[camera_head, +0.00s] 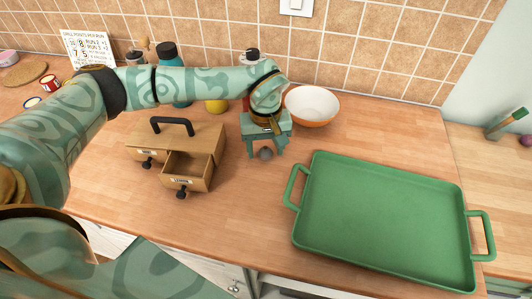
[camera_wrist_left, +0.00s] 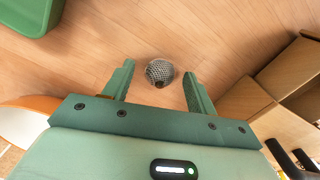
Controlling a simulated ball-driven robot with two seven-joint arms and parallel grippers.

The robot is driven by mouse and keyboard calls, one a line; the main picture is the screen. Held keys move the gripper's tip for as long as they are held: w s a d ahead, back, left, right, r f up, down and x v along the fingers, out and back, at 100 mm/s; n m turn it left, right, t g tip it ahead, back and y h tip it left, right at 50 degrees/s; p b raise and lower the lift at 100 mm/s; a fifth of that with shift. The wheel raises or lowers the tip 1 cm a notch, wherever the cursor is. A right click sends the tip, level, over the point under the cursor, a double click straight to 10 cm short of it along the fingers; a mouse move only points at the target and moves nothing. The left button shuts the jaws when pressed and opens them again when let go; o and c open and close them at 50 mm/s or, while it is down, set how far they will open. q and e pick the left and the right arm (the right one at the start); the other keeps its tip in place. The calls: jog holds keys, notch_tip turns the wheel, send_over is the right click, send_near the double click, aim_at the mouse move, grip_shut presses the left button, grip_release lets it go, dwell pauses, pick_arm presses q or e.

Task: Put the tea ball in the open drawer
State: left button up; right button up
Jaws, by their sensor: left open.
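The tea ball (camera_head: 265,153) is a small grey mesh ball on the wooden counter, right of the drawer box. In the left wrist view the tea ball (camera_wrist_left: 160,72) lies between and slightly beyond the fingertips. My left gripper (camera_head: 265,154) is open and points down over it; its fingers (camera_wrist_left: 158,78) stand apart on either side, with gaps to the ball. The open drawer (camera_head: 187,170) is pulled out from the right half of a small brown box (camera_head: 190,135) with a black handle; its visible inside looks empty. My right gripper is not in view.
A large green tray (camera_head: 385,220) lies to the right on the counter. An orange and white bowl (camera_head: 312,105) stands behind the gripper. A yellow object (camera_head: 217,106) and a teal bottle (camera_head: 168,55) are behind the box.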

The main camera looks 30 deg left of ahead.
pick_arm(q)
jog(key=c, duration=1.1)
jog(key=shift+r, duration=0.1)
